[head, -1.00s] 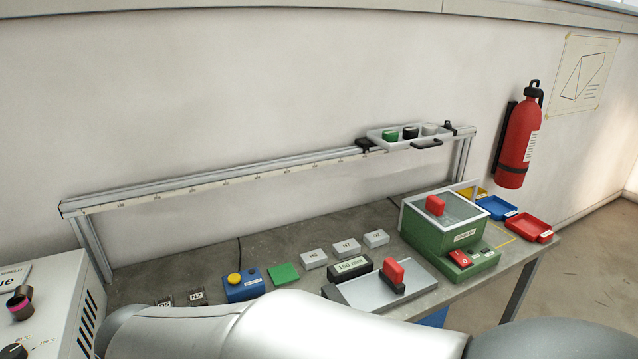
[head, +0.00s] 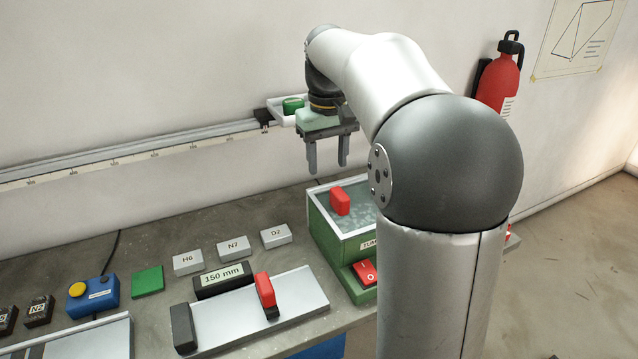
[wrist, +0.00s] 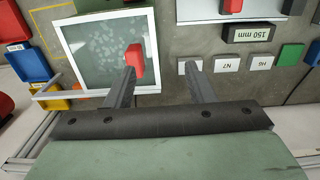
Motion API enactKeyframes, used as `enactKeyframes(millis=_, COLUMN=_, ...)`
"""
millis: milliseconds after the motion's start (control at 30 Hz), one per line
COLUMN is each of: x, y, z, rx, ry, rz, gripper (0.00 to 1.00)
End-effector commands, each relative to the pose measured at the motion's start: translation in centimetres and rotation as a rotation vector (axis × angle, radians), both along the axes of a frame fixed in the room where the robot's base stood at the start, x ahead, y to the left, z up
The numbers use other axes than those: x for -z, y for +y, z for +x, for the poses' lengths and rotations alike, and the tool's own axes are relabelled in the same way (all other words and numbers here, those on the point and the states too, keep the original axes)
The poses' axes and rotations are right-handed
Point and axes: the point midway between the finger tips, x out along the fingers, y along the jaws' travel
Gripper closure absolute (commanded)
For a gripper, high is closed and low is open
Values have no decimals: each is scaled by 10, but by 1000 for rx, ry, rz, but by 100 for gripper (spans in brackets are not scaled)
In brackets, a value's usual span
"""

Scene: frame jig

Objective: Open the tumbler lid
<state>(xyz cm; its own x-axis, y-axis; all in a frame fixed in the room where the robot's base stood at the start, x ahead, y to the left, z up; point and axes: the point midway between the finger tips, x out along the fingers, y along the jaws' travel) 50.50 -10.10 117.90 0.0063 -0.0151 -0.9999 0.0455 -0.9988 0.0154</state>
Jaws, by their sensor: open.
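The tumbler is a green box (head: 327,234) right of centre in the head view, partly hidden behind my arm. Its clear, white-framed lid (head: 368,207) lies shut on top, with pale pieces showing through it. A red handle (head: 340,201) stands on the lid. In the wrist view the lid (wrist: 92,78) is at upper left and its handle (wrist: 134,62) is near my left finger's tip. My gripper (head: 328,168) is open and empty, fingers pointing down, above and apart from the lid; it also shows in the wrist view (wrist: 160,70).
A rail (head: 130,152) carrying a white tray (head: 283,117) runs behind my gripper. A sloped metal plate with a red handle (head: 265,290), a 150 mm block (head: 222,281) and small labelled blocks (head: 232,249) lie left of the tumbler. A red switch (head: 365,272) is at its front.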

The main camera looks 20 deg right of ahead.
Motion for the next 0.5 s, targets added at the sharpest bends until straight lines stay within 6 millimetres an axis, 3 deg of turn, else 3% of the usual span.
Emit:
enactKeyframes(millis=33, x=-1, y=-15, z=18, rx=3, ry=1, rz=4, gripper=51)
enactKeyframes(millis=200, x=-14, y=-49, z=46, rx=0, ry=8, rz=14, gripper=51)
enactKeyframes(millis=367, x=-15, y=-60, z=54, rx=-1, ry=10, rz=19, gripper=51)
enactKeyframes(millis=500, x=-1, y=-61, z=54, rx=-2, ry=11, rz=19, gripper=51)
